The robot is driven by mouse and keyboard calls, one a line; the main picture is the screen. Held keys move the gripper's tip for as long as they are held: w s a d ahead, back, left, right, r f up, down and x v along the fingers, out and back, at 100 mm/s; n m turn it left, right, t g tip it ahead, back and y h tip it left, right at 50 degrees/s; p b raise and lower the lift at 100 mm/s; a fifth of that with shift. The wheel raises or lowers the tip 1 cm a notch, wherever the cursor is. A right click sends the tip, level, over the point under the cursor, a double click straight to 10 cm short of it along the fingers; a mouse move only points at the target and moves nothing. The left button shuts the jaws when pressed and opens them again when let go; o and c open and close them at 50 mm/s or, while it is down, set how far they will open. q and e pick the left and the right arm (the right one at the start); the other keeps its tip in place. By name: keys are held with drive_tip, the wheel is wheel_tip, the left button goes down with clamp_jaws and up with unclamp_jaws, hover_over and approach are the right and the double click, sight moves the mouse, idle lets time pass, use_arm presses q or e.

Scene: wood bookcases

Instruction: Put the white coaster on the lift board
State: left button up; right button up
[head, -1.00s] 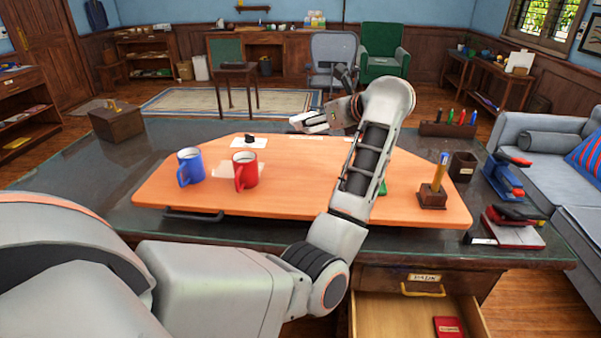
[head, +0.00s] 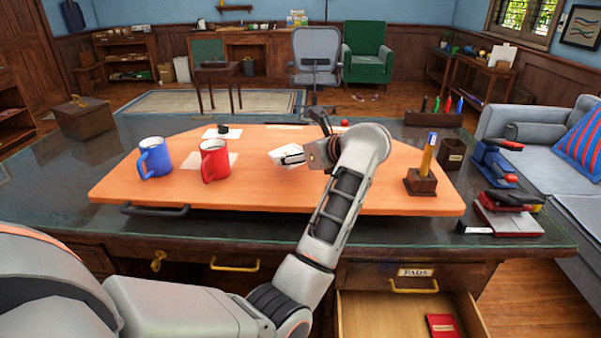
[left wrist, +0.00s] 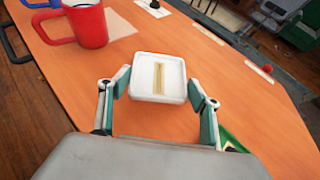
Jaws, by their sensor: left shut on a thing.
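The white coaster (left wrist: 147,88) is a square tray shape with a raised rim and a tan strip in its middle. In the left wrist view it sits between the fingertips of my left gripper (left wrist: 158,100), which is shut on it. The lift board (head: 245,195) is the wide orange board on the desk. In the head view my left gripper (head: 301,155) is over the middle of the board. I cannot tell the gap between coaster and board. My right gripper is not in view.
A blue mug (head: 155,158) and a red mug (head: 214,160) stand on the board's left part. A wooden pen holder (head: 421,183) stands at its right end. A drawer (head: 385,315) is open in front.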

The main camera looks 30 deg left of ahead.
sight(298, 177)
use_arm(q)
wheel_tip(298, 177, down, 4)
drive_tip(key=shift+r+b, duration=0.15)
drive_tip(key=shift+b, duration=0.65)
drive_tip(key=shift+f, duration=0.4)
drive_tip(key=shift+c, duration=0.6)
drive_tip(key=shift+r, duration=0.2)
drive_tip(key=shift+f, duration=0.25)
drive_tip(key=o, duration=1.3)
drive_tip(key=shift+r, duration=0.1)
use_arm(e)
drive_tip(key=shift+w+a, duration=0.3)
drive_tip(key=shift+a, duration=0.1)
